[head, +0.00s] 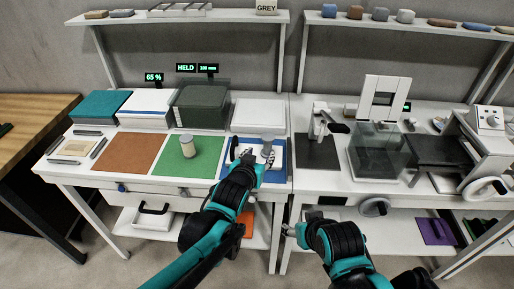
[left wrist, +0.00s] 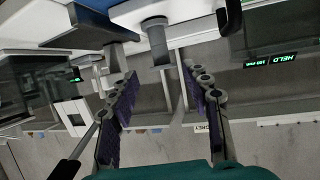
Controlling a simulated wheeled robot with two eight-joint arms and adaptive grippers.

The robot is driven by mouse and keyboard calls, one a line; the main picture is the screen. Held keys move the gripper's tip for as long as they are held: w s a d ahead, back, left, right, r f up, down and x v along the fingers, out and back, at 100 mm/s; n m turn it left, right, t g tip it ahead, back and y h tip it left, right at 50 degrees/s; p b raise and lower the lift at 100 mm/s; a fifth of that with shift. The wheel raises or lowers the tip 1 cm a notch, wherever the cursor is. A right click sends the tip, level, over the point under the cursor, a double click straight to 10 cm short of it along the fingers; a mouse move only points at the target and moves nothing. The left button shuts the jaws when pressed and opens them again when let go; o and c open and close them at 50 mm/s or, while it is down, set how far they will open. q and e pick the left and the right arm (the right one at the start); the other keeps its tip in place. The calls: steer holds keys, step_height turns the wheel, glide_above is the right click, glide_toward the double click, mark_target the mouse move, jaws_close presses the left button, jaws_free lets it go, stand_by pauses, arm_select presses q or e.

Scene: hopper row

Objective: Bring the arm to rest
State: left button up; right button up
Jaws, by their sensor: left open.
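My left gripper (head: 253,157) reaches over the blue mat (head: 278,174), beside a small grey cylindrical piece (head: 267,147) there. In the left wrist view its two purple-padded fingers (left wrist: 163,97) stand apart with nothing held between them. A grey cylindrical piece (left wrist: 156,38) shows beyond the gap between the fingers. My right gripper (head: 291,230) is low in front of the table edge; its fingers are too small to read. A grey-and-cream cylinder (head: 187,146) stands upright on the green mat (head: 175,165).
A brown mat (head: 128,154) lies left of the green one. Teal, white and dark bins (head: 203,105) line the back. On the right are a clear box (head: 377,160) and a machine with a handwheel (head: 487,187). A shelf (head: 215,16) runs above.

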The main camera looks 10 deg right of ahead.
arm_select(q)
steer(key=shift+a, duration=0.1)
steer(key=s+a+f+n+g+y, duration=0.1)
steer(key=s+a+n+g+y, duration=0.35)
steer(key=a, duration=1.05)
steer(key=s+a+f, duration=0.3)
steer(key=s+a, duration=0.3)
steer(key=s, duration=0.2)
steer(key=s+a+f+y, duration=0.1)
steer(key=s+a+f, duration=0.1)
steer(key=s+a, duration=0.4)
steer(key=s, duration=0.2)
steer(key=shift+s+a+f+g, duration=0.25)
steer(key=shift+s+f+g, duration=0.1)
steer(key=shift+f, duration=0.05)
steer(key=shift+n, duration=0.25)
